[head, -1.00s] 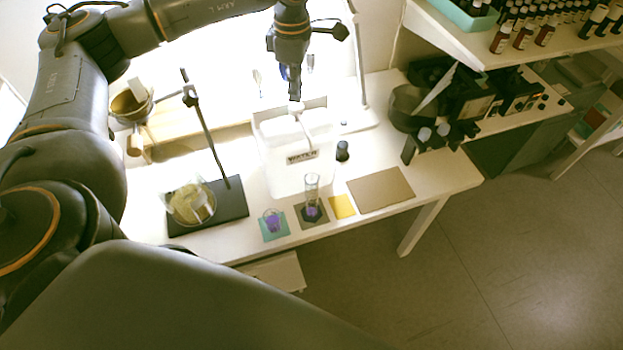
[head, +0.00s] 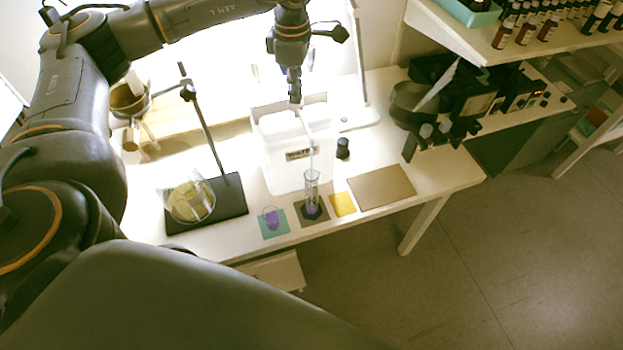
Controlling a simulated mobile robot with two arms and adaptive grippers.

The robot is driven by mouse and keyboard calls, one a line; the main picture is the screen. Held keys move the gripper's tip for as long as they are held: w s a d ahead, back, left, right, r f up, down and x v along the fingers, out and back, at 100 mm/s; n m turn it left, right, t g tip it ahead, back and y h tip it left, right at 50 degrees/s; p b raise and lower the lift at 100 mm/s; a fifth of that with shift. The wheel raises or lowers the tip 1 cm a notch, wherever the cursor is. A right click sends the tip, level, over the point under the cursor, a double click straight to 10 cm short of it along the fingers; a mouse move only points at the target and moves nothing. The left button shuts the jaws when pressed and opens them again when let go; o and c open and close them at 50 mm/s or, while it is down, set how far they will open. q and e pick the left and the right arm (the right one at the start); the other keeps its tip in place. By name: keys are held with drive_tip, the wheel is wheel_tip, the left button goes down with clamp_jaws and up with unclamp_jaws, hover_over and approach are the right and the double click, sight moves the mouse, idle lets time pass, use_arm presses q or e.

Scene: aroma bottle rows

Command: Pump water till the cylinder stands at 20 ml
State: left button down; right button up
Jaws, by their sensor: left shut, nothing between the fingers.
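A white container (head: 284,176) labelled WATER stands at the middle of the table, with a pale pump spout (head: 305,125) at its top. My left gripper (head: 295,98) is shut and points down just over the pump top; I cannot tell whether it touches. A clear graduated cylinder (head: 312,187) stands upright on a dark mat in front of the container, under the spout. A pale thin line runs from the spout to the cylinder's mouth. Purple shows low in the cylinder; its level is too small to read. My right gripper is out of view.
A small beaker with purple content (head: 271,219) stands on a green mat to the left. A stand (head: 233,207) with a round glass vessel (head: 191,201) is left.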

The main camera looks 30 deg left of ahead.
use_arm(q)
drive_tip(key=shift+s+f+b, duration=0.1)
drive_tip(key=shift+f+b, duration=0.4)
drive_tip(key=shift+f, duration=0.3)
drive_tip(key=shift+r, duration=0.15)
drive_tip(key=shift+r+p, duration=1.05)
drive_tip(key=shift+r, duration=0.5)
drive_tip(key=shift+f+b, duration=1.1)
drive_tip(key=shift+f, duration=0.3)
drive_tip(key=shift+r, duration=0.15)
drive_tip(key=shift+r+p, duration=0.9)
drive_tip(key=shift+r, duration=0.4)
